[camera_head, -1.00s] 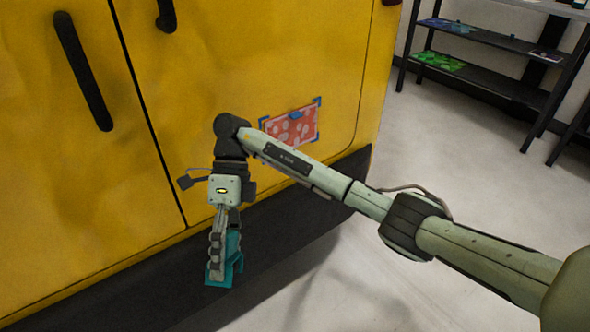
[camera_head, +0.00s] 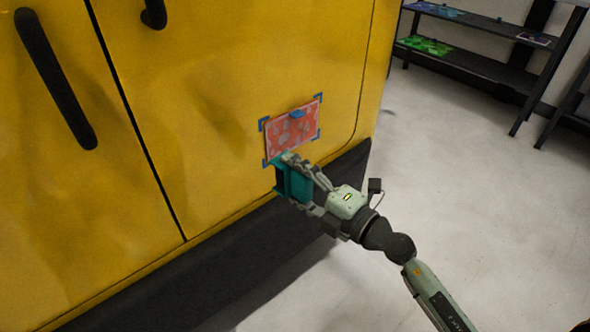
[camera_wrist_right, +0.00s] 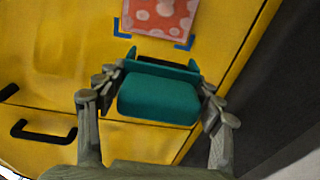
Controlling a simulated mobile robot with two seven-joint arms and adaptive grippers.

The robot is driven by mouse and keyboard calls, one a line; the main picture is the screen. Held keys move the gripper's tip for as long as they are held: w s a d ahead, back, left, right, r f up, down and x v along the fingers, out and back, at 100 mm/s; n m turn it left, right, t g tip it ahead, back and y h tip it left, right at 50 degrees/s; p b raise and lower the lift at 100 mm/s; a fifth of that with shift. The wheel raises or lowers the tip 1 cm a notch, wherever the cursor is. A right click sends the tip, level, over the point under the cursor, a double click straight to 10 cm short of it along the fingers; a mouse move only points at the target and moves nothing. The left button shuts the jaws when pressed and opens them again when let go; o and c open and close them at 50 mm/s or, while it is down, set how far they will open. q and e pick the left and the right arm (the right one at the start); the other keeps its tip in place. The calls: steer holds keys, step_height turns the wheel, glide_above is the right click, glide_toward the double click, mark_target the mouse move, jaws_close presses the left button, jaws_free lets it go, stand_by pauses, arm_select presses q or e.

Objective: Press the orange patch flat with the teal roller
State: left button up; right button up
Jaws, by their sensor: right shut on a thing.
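The orange patch (camera_head: 291,132) with pale spots is on the yellow vehicle side, framed by blue corner marks, with a blue tab at its top edge. It also shows at the top of the right wrist view (camera_wrist_right: 160,18). My right gripper (camera_head: 296,180) is shut on the teal roller (camera_head: 292,182), just below the patch's lower edge. In the right wrist view the teal roller (camera_wrist_right: 160,98) sits between both fingers, close to the patch. I cannot tell whether the roller touches the panel. My left gripper is not in view.
The yellow panel (camera_head: 200,120) has black handles (camera_head: 58,85) at left and a dark lower skirt (camera_head: 230,265). A dark shelf rack (camera_head: 480,60) stands at the back right. The pale floor (camera_head: 450,170) between is open.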

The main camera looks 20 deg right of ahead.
steer(key=shift+w+d+f+m+t+h, duration=0.15)
steer(key=shift+d+m+t+h, duration=0.3)
steer(key=shift+d, duration=0.6)
steer(key=x, duration=0.6)
steer(key=shift+d+p, duration=0.1)
steer(key=shift+p, duration=0.25)
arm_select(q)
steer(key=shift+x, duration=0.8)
arm_select(e)
steer(key=shift+w, duration=0.1)
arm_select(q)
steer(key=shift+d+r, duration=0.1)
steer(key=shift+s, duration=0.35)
arm_select(e)
steer(key=shift+w, duration=0.15)
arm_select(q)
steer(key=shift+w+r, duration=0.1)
arm_select(e)
steer(key=shift+w+a, duration=0.25)
steer(key=shift+w, duration=0.15)
